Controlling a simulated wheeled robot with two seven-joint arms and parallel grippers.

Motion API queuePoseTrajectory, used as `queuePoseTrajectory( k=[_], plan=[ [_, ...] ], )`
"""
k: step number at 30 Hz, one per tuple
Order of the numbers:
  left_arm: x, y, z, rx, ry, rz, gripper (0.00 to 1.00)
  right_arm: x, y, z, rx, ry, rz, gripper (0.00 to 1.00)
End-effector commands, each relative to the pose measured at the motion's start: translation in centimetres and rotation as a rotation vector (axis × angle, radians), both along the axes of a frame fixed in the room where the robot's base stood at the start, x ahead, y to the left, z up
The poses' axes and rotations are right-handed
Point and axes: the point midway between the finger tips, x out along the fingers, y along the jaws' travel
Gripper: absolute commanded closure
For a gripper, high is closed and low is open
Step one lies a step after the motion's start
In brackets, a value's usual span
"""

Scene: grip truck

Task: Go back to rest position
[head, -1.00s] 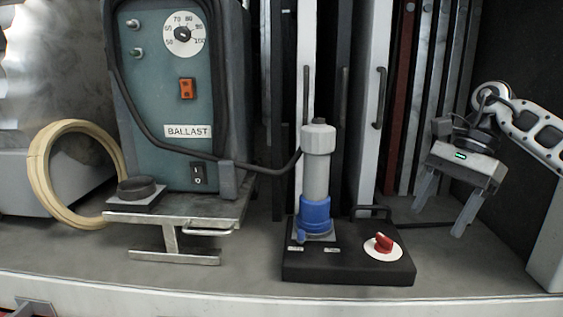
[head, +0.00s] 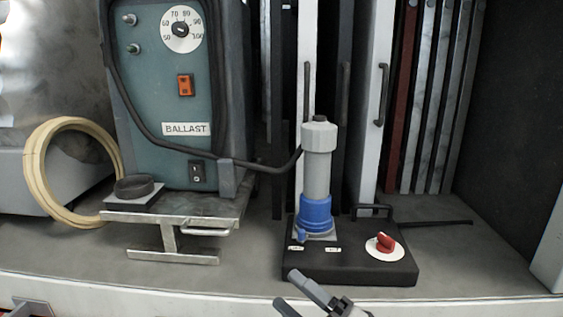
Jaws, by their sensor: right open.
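My right gripper (head: 285,289) shows at the bottom edge of the head view, just in front of the truck bed's front edge. Its two fingers point left and are apart, with nothing visible between them. Most of its body and arm is cut off by the frame. A black box (head: 345,268) sits on the bed above and behind the right gripper. An upright grey plug (head: 317,175) stands in its blue socket (head: 314,214). A red rotary switch (head: 386,242) on a white disc is at the box's right.
A teal ballast unit (head: 180,90) with a dial and an orange switch stands on the left, its black cable (head: 265,164) running to the plug. A beige cable coil (head: 42,190) leans further left. Upright panels (head: 409,100) line the back.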

Motion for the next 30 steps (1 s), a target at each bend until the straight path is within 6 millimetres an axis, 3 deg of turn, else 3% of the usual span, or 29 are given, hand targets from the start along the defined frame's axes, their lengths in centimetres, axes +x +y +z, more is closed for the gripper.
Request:
queuePoseTrajectory(
  k=[1,4,6,9,12,15,18,30],
  plan=[
    [0.0,0.0,0.0,0.000,0.000,0.000,1.00,-0.8,-1.3,-2.3,0.118,0.207,-0.068,0.36],
    [0.0,0.0,0.0,0.000,0.000,0.000,1.00,-2.4,-4.5,-7.1,0.345,0.606,-0.209,0.36],
    [0.0,0.0,0.0,0.000,0.000,0.000,1.00,-4.7,-6.7,-11.0,0.499,0.874,-0.310,0.36],
    [0.0,0.0,0.0,0.000,0.000,0.000,1.00,-8.7,-9.2,-15.5,0.688,1.187,-0.442,0.36],
    [0.0,0.0,0.0,0.000,0.000,0.000,1.00,-12.4,-10.7,-18.6,0.822,1.403,-0.543,0.36],
    [0.0,0.0,0.0,0.000,0.000,0.000,1.00,-15.0,-11.5,-20.2,0.904,1.533,-0.609,0.36],
    [0.0,0.0,0.0,0.000,0.000,0.000,1.00,-16.3,-11.8,-20.9,0.941,1.593,-0.642,0.36],
    [0.0,0.0,0.0,0.000,0.000,0.000,1.00,-16.5,-11.8,-21.1,0.945,1.604,-0.648,0.36]
  ],
)
